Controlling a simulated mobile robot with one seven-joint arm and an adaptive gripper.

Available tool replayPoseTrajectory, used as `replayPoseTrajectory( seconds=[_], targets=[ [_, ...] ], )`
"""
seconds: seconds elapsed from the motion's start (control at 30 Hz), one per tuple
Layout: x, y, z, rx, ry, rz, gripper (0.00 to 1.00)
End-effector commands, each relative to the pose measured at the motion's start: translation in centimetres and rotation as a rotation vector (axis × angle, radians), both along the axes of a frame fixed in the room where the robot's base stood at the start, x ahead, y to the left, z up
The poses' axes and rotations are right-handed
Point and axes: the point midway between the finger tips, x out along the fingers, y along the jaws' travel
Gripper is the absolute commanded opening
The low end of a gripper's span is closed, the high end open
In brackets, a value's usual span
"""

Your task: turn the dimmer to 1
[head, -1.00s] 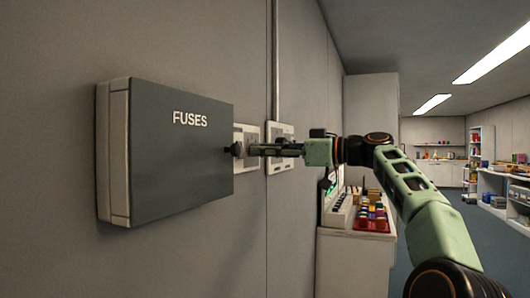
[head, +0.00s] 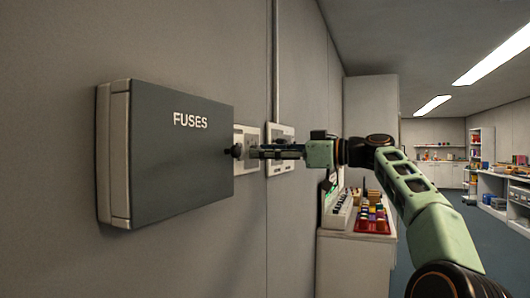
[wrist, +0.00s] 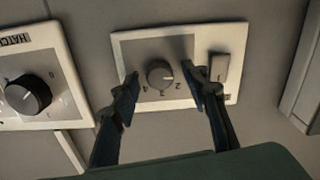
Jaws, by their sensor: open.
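The dimmer is most likely the dark round knob (wrist: 160,74) on the white plate (wrist: 125,45) in the wrist view. Numerals 4, 3 and 2 show along its lower side; a 1 is not visible. A light mark on the knob appears to point right, towards my right finger, but the exact setting is hard to read. My gripper (wrist: 161,76) is open, with one finger on each side of the knob and visible gaps between. In the head view, the knob (head: 238,151) shows just past the fuse box, with my gripper (head: 252,152) reaching it from the right.
A rocker switch (wrist: 220,68) sits right of the knob, close to my right finger. A plate marked HATCH (wrist: 62,60) with another knob (wrist: 28,95) is at left. The fuse box (head: 180,150) stands out from the wall nearby. A bench (head: 350,260) holds coloured items beyond.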

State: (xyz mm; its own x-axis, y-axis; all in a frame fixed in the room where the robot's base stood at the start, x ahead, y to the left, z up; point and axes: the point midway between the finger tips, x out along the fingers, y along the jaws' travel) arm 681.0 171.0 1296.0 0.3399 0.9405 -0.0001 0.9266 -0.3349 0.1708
Motion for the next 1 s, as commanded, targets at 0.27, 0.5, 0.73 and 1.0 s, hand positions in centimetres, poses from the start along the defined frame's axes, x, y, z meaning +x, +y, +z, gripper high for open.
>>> replayPoseTrajectory(
  seconds=[0.27,0.5,0.73,1.0],
  targets=[
    [-1.2,-3.6,0.0,0.0,0.0,-0.005,0.42],
    [-2.8,-8.0,0.1,0.0,-0.001,-0.004,0.42],
    [-3.8,-10.6,0.1,0.001,-0.002,-0.002,0.42],
    [-4.0,-11.1,0.1,0.001,-0.001,0.0,0.42]
  ],
)
